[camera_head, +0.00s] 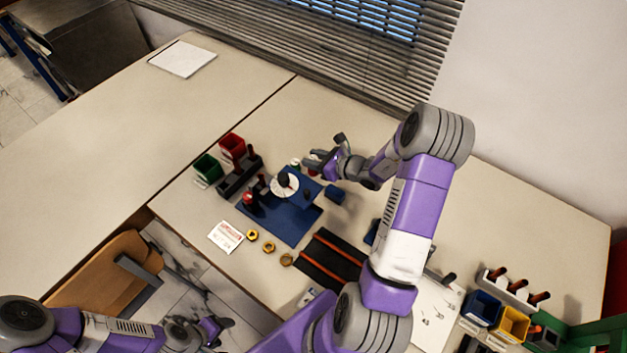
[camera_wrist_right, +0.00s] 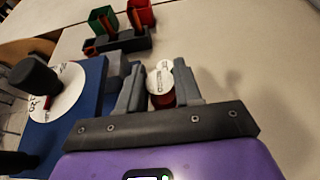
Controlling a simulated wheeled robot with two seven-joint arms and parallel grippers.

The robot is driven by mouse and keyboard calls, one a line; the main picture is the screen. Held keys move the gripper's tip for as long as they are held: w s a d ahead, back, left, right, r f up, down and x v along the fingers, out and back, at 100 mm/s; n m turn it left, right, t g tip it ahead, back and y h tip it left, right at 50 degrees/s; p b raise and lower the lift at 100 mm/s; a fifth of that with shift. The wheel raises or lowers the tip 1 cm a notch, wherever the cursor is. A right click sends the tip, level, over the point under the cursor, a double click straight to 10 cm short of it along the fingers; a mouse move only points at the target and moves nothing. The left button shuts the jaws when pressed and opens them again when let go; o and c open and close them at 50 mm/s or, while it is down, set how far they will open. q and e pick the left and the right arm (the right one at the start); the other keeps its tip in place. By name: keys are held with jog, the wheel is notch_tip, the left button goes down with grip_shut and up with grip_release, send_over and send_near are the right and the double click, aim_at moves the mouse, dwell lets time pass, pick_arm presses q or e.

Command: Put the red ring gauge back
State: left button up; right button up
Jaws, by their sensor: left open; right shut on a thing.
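My right gripper (camera_head: 314,163) is above the back edge of the blue rig plate (camera_head: 290,228). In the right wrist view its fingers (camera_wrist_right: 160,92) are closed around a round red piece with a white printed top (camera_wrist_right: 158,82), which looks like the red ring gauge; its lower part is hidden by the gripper. A second white disc (camera_wrist_right: 165,64) shows just behind it. A white printed dial (camera_head: 285,185) with a black knob sits on the blue rig. Another small red piece (camera_head: 248,199) is at the rig's left side. My left gripper (camera_head: 214,326) is open and empty, low at the front left.
A dark rack (camera_head: 238,180) with red handles stands left of the rig, before red (camera_head: 231,146) and green (camera_head: 206,168) bins. Brass nuts (camera_head: 268,247) and a white card (camera_head: 225,237) lie in front. A dark tray (camera_head: 330,262) is to the right.

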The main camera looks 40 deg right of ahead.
aim_at(314, 172)
notch_tip(314, 172, down, 7)
jog(key=shift+w+f+b, duration=0.1)
jog(key=shift+b, duration=0.55)
jog(key=shift+f, duration=0.15)
jog(key=o, duration=1.1)
jog(key=shift+r, duration=0.3)
jog(key=p+v, duration=0.1)
jog(key=v, duration=1.1)
jog(key=shift+f+p, duration=0.15)
jog(key=shift+p, duration=0.15)
